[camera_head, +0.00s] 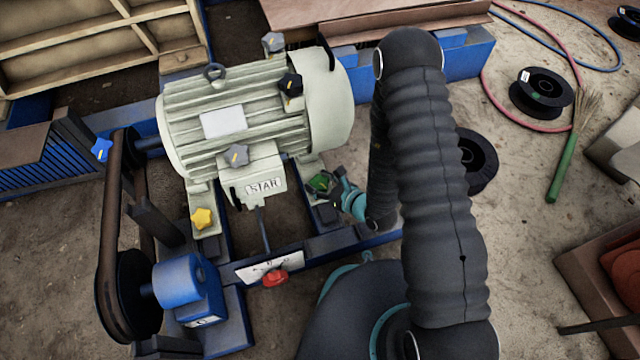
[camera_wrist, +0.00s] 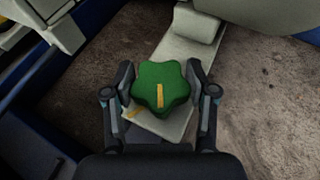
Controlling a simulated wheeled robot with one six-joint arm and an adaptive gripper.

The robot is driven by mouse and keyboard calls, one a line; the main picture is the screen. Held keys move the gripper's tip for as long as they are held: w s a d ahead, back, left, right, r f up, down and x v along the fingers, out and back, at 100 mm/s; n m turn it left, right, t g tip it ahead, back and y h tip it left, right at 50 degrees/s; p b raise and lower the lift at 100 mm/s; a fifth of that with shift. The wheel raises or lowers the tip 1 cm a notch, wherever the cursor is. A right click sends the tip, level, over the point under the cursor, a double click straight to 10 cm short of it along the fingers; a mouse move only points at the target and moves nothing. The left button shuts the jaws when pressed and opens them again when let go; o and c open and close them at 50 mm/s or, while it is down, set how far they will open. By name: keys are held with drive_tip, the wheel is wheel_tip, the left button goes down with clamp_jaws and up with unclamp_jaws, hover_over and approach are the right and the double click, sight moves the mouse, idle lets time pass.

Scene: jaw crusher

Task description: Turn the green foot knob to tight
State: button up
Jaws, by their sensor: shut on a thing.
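The green foot knob (camera_wrist: 161,88) is star-shaped with a yellow line on top. In the wrist view it sits over a pale motor foot plate (camera_wrist: 175,125), and the yellow line points nearly straight up and down in the picture. A second yellow mark (camera_wrist: 135,113) shows on the plate at the knob's lower left. My gripper (camera_wrist: 161,93) is shut on the knob, one finger on each side. In the head view the green knob (camera_head: 321,182) is at the motor's right front foot, partly hidden by my gripper (camera_head: 324,186).
The pale motor (camera_head: 240,125) stands close behind the knob. Grey (camera_head: 236,155), black (camera_head: 290,85), yellow (camera_head: 202,218), blue (camera_head: 101,150) and red (camera_head: 274,278) knobs are around it. The blue frame (camera_head: 340,243) runs in front. Spools and a brush lie on the ground at right.

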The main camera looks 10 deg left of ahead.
drive_tip(key=shift+a+m+t+h+b, duration=0.1)
drive_tip(key=shift+m+t+h+b, duration=0.25)
drive_tip(key=shift+m+t+h, duration=0.45)
drive_tip(key=shift+w+m+t, duration=0.1)
drive_tip(key=shift+m+t, duration=0.2)
drive_tip(key=o, duration=1.2)
drive_tip(key=shift+c, duration=0.2)
